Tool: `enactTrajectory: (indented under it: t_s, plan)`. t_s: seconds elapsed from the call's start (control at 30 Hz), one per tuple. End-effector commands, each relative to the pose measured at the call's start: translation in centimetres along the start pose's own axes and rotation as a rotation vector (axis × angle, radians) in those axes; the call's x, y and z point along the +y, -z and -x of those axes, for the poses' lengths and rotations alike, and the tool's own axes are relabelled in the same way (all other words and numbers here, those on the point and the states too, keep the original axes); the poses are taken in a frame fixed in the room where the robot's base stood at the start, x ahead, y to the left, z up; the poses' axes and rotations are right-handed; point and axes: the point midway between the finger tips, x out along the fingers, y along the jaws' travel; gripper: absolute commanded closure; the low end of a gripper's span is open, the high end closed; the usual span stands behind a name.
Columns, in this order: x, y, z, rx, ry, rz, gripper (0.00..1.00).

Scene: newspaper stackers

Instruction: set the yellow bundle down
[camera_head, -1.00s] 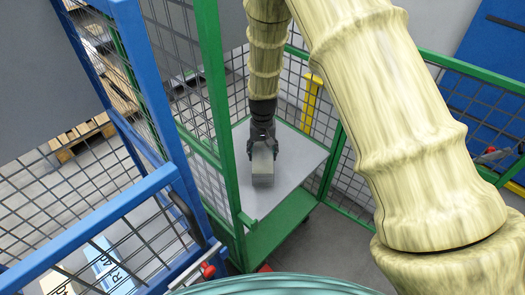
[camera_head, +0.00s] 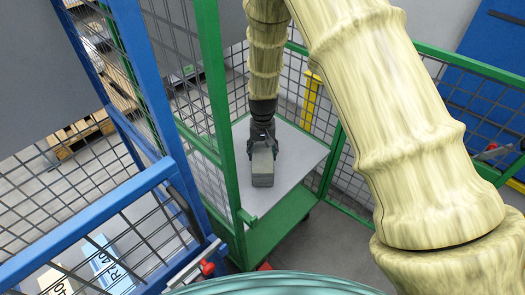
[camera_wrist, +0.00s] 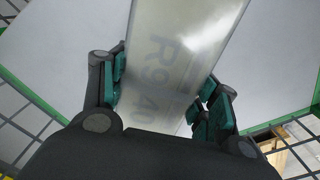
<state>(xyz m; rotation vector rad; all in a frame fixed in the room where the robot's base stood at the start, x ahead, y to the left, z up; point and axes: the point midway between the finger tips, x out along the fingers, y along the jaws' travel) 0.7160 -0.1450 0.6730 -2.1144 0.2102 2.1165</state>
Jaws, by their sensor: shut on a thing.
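My gripper (camera_head: 263,148) points down over the grey shelf (camera_head: 213,178) of the green mesh cart (camera_head: 262,240). It is shut on a bundle (camera_head: 263,173), a block-like stack that looks grey in the head view. In the wrist view the bundle (camera_wrist: 185,45) is pale yellowish with faint printed letters and digits, and my gripper's green-padded fingers (camera_wrist: 160,98) flank its two sides. The bundle is upright and near the shelf surface. I cannot tell whether its underside touches the shelf; the contact is hidden.
The shelf around the bundle is bare. Green posts and mesh sides surround the cart. A blue mesh cart (camera_head: 100,225) stands close at the left, with labelled bundles (camera_head: 110,262) low inside it. A wooden pallet (camera_head: 80,137) lies behind it.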

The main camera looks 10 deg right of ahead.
Motion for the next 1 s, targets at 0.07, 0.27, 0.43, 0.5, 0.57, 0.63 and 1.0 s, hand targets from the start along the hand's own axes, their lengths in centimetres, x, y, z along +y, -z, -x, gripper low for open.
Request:
enactTrajectory:
  t_s: [0.07, 0.27, 0.43, 0.5, 0.57, 0.63, 1.0]
  plan:
    - [-0.01, 0.08, -0.01, 0.002, 0.000, 0.000, 1.00]
    - [-0.01, 0.08, -0.27, 0.002, 0.000, 0.000, 1.00]
    - [-0.01, 0.08, -0.49, 0.002, 0.000, 0.000, 1.00]
    - [-0.01, 0.08, -0.57, 0.002, 0.001, 0.000, 1.00]
    - [-0.01, 0.09, -0.61, 0.002, 0.001, 0.000, 0.38]
    - [-0.01, 0.08, -0.59, 0.002, 0.000, 0.000, 0.25]
    - [0.01, -0.06, -0.78, -0.001, 0.000, 0.000, 0.14]
